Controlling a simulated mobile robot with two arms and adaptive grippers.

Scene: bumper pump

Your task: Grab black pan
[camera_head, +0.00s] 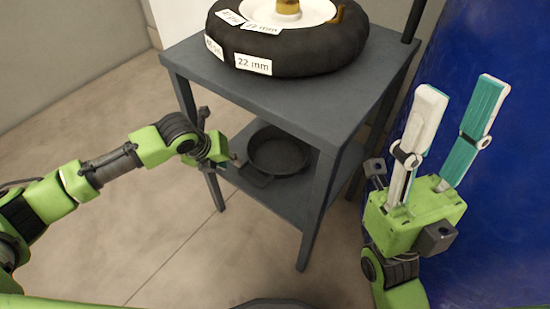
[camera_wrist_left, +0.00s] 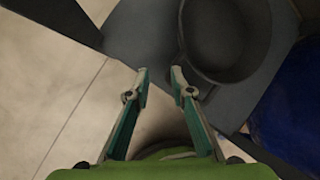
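The black pan (camera_head: 280,152) rests upright on the lower shelf of a grey table in the head view. It also shows at the upper right of the left wrist view (camera_wrist_left: 230,40). My left gripper (camera_wrist_left: 159,75) is open, with a gap between its fingertips and nothing held. In the head view my left gripper (camera_head: 212,140) is at the shelf's left edge, left of the pan; its fingers are hard to make out there. Whether the right finger touches the pan's handle is unclear. My right gripper (camera_head: 461,90) is open and empty, its fingers pointing up.
The grey table (camera_head: 210,62) has a top above the pan and legs around the shelf. A black tyre-like ring (camera_head: 290,50) with "22 mm" labels lies on top. A large blue object (camera_head: 500,210) stands at the right. The floor at left is clear.

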